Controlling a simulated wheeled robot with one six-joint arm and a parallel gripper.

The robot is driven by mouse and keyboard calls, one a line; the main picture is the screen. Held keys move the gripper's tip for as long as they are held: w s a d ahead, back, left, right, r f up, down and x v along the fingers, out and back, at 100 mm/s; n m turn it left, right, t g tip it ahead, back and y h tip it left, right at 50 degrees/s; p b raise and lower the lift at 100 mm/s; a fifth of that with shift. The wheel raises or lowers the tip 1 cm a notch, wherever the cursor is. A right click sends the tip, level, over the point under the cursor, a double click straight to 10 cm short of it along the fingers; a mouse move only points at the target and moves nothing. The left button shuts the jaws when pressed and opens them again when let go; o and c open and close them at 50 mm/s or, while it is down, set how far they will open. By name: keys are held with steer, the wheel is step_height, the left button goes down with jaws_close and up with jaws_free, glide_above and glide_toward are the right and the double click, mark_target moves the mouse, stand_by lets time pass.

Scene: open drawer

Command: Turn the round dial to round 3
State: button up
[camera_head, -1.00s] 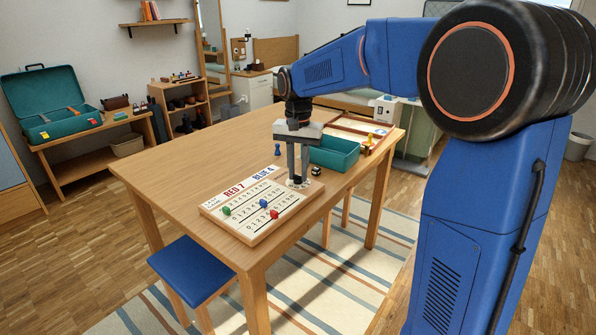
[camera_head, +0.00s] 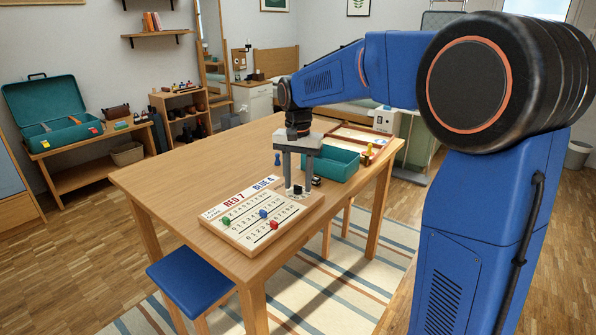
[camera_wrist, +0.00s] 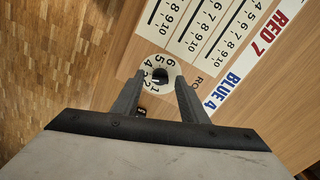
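The score board (camera_head: 256,218) lies on the wooden table, with "RED 7", "BLUE 4", number rows and coloured pegs. Its round dial (camera_wrist: 150,61) is a white disc with numbers around a dark centre knob (camera_wrist: 160,75), at the board's end in the wrist view. My gripper (camera_wrist: 160,86) is open, its two fingers apart on either side of the knob. In the head view my gripper (camera_head: 298,191) points down over the board's right end and mostly hides the dial. Which number the dial is set to cannot be read.
A teal tray (camera_head: 331,164) stands just behind my gripper, and a small black object (camera_head: 316,181) sits close to its right. A blue pawn (camera_head: 277,159) stands on the table (camera_head: 185,170). The table's left part is clear.

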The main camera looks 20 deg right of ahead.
step_height(320, 180, up, 17)
steer(key=shift+r, duration=0.15)
stand_by(0.5)
steer(key=s+d+f+n+t, duration=0.1)
steer(key=s+d+f+n, duration=0.15)
steer(key=s, duration=0.55)
steer(key=s+d+f+n+t, duration=0.15)
steer(key=s+f, duration=0.25)
steer(key=s, duration=0.5)
steer(key=s+d+f+n+t, duration=0.2)
steer(key=s+d+f+n, duration=0.1)
steer(key=s+f, duration=1.2)
steer(key=shift+s+f, duration=0.2)
steer(key=shift+s, duration=0.55)
